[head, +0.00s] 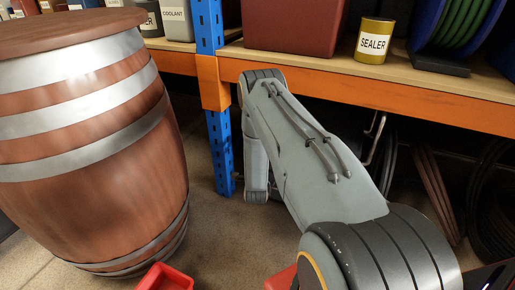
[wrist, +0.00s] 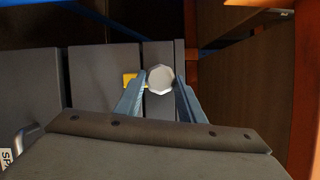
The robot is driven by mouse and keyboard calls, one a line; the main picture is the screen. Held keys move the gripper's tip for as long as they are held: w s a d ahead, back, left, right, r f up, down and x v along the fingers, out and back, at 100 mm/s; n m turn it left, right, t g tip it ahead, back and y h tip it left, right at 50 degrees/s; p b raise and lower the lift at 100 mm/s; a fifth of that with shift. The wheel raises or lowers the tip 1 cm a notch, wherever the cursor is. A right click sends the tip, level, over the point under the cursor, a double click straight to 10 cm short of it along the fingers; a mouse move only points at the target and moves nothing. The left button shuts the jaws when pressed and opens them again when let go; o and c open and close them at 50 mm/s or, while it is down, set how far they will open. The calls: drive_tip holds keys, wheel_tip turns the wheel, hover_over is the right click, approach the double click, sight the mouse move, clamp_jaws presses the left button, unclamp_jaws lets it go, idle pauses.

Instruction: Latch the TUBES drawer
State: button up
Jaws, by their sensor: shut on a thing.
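In the wrist view, my gripper (wrist: 160,82) has its two blue-grey fingers closed on the sides of a pale, many-sided knob (wrist: 160,76). The knob sits in front of a dark grey drawer front (wrist: 157,52). A small yellow piece (wrist: 130,80) shows just left of the knob, partly behind the left finger. No TUBES lettering can be read, so I cannot tell from a label which drawer this is. Whether the drawer is fully in is also unclear. In the head view my gripper and the drawers are hidden.
A large wooden barrel (head: 90,150) stands at left in the head view. An orange shelf beam (head: 420,98) and blue post (head: 219,150) lie beyond my arm, with a SEALER tin (head: 374,41) above. Red bins (head: 166,279) show at the bottom.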

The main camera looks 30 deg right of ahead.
drive_tip(key=o, duration=1)
drive_tip(key=shift+o, duration=0.2)
drive_tip(key=p+v, duration=0.1)
drive_tip(key=v, duration=0.7)
drive_tip(key=shift+p, duration=0.3)
drive_tip(key=shift+w+d, duration=0.1)
